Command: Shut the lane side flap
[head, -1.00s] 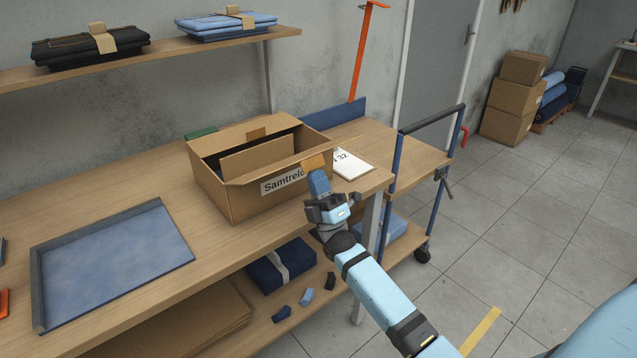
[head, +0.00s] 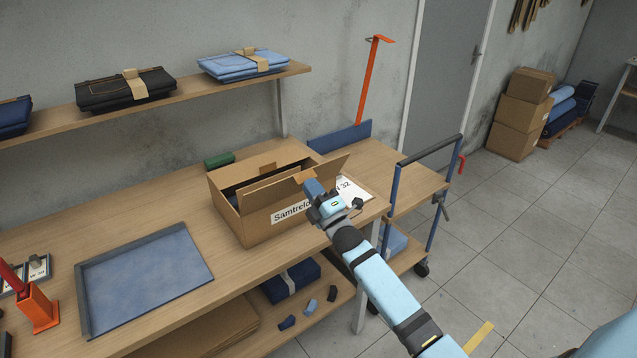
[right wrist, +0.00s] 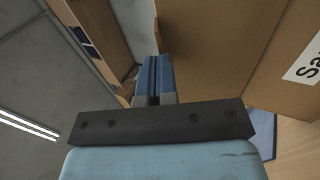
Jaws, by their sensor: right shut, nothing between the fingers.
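An open cardboard box (head: 255,222) stands on the workbench, its labelled wall facing the front. A far flap with another tab shows behind. My right gripper (head: 310,190) is shut and empty, its tips in front of the near flap; contact cannot be told. In the right wrist view, the shut fingers (right wrist: 155,75) are beside a large cardboard face (right wrist: 215,55). My left gripper is not in view.
A white card (head: 356,190) lies right of the box. A blue tray (head: 150,268) lies on the bench to the left, and an orange holder (head: 37,308) stands at far left. A blue-framed trolley (head: 430,165) stands at the right. A shelf (head: 190,92) hangs above.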

